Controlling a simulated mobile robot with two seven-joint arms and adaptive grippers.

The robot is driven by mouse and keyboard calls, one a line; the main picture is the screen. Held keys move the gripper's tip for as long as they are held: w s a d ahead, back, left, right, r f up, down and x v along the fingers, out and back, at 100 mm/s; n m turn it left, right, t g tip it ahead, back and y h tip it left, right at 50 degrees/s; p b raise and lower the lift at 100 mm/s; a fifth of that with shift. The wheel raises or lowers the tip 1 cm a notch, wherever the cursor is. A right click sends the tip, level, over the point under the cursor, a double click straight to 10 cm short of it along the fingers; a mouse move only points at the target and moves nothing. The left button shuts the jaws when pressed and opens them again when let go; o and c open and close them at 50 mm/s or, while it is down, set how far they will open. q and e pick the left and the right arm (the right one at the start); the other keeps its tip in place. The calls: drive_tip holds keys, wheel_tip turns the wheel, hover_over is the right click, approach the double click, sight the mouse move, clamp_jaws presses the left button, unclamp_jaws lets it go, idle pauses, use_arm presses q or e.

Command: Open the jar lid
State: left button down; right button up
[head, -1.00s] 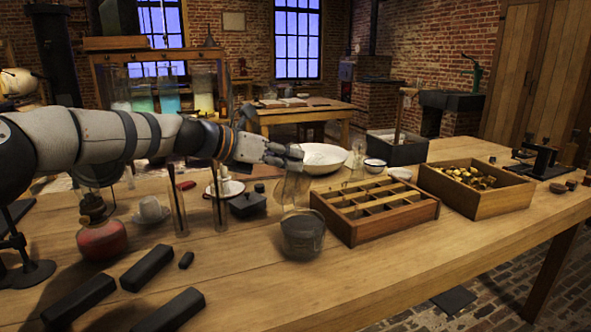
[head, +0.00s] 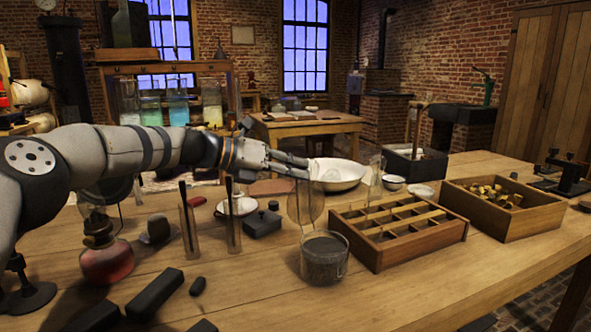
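A glass jar (head: 324,262) with dark grey contents stands upright near the front middle of the table. Its round, see-through lid (head: 305,206) stands raised on edge above the jar's back left rim, so the mouth is uncovered. My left gripper (head: 309,170) reaches in from the left and is just above the lid's upper edge. Its two fingers show a gap between them. I cannot tell whether a fingertip touches the lid. My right gripper is out of view.
A wooden compartment tray (head: 410,255) stands close to the jar's right, with a wooden box of brass pieces (head: 545,222) beyond. A white bowl (head: 345,185) sits behind the gripper. A red flask (head: 106,262), upright tubes (head: 190,232) and dark bars (head: 154,292) crowd the left. The front right is clear.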

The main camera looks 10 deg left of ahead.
use_arm(q)
drive_tip(key=shift+f, duration=0.3)
drive_tip(key=c, duration=1.8)
unclamp_jaws()
drive_tip(key=shift+r, duration=0.1)
drive_tip(key=v, duration=1.2)
